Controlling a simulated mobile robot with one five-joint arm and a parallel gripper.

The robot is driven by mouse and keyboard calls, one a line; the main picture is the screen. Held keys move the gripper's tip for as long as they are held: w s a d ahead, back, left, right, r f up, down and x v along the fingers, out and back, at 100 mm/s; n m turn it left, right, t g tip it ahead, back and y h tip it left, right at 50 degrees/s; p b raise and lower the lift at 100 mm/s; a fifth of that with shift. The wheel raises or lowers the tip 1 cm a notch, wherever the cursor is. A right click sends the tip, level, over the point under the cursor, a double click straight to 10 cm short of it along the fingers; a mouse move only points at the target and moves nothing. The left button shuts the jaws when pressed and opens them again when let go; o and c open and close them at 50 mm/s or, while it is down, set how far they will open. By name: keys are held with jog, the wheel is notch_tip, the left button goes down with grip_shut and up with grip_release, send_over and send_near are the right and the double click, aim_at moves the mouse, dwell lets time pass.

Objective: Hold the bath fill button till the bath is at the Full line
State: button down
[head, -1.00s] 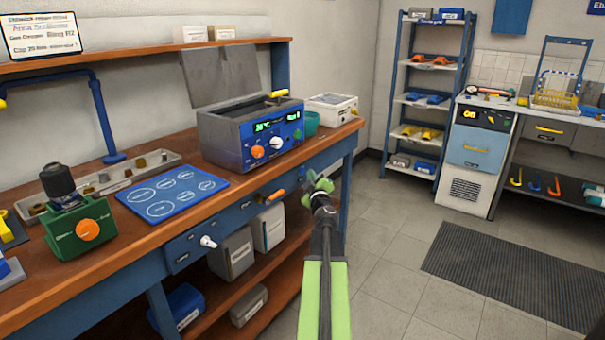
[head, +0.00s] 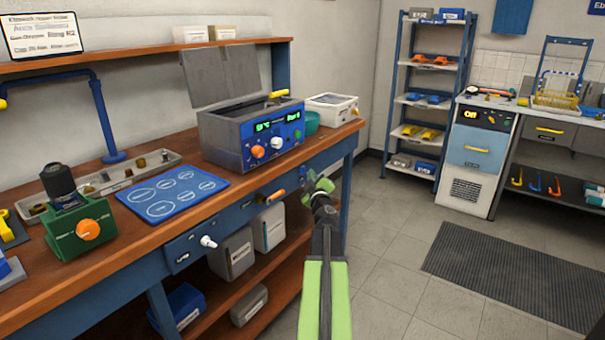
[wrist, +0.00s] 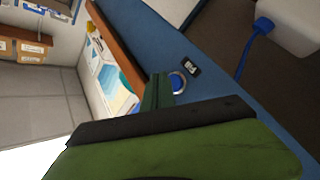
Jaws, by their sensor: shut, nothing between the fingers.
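The bath (head: 218,137) is a grey box with its lid raised and a blue control panel, at the right end of the bench. Green readouts are lit on the panel, too small to read surely. The water level and Full line are not visible. In the wrist view, a round blue button (wrist: 178,83) with a pale rim sits on the blue bench front beside a small dark label. My gripper (head: 318,183) is shut and empty, in front of the bench front below the bath. Its green fingertip (wrist: 157,92) appears right beside the button; I cannot tell whether it touches.
A blue mat (head: 172,194) with white circles and a green device (head: 82,230) lie along the bench to the left. An orange-handled knob (head: 273,196) sticks out of the bench front left of my gripper.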

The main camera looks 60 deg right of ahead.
jog(key=shift+w, duration=0.1)
jog(key=shift+w, duration=0.3)
jog(key=shift+w, duration=0.5)
dwell(7.1)
